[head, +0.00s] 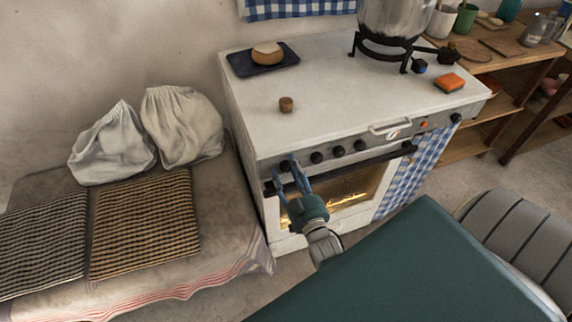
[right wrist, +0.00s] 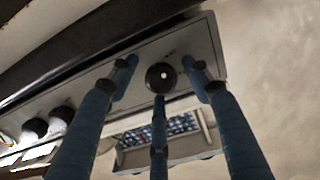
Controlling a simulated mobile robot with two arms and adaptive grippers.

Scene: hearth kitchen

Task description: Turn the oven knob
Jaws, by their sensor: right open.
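The white oven (head: 340,90) stands against the wall with a row of dark knobs along its front panel. The leftmost dark round knob (head: 285,166) is at the panel's left end. My right gripper (head: 284,172) is in front of that knob, its blue fingers open. In the right wrist view the knob (right wrist: 160,76) shows between the spread fingertips, with a finger on each side and one below it. I cannot tell whether any finger touches it. My left gripper is not in view.
More knobs (head: 338,151) sit to the right, above a dark oven handle bar (head: 375,160) and a lit oven window. A cloth-covered bench with white sacks (head: 182,125) stands at the left. A large pot (head: 395,15) is on the stove's back right.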

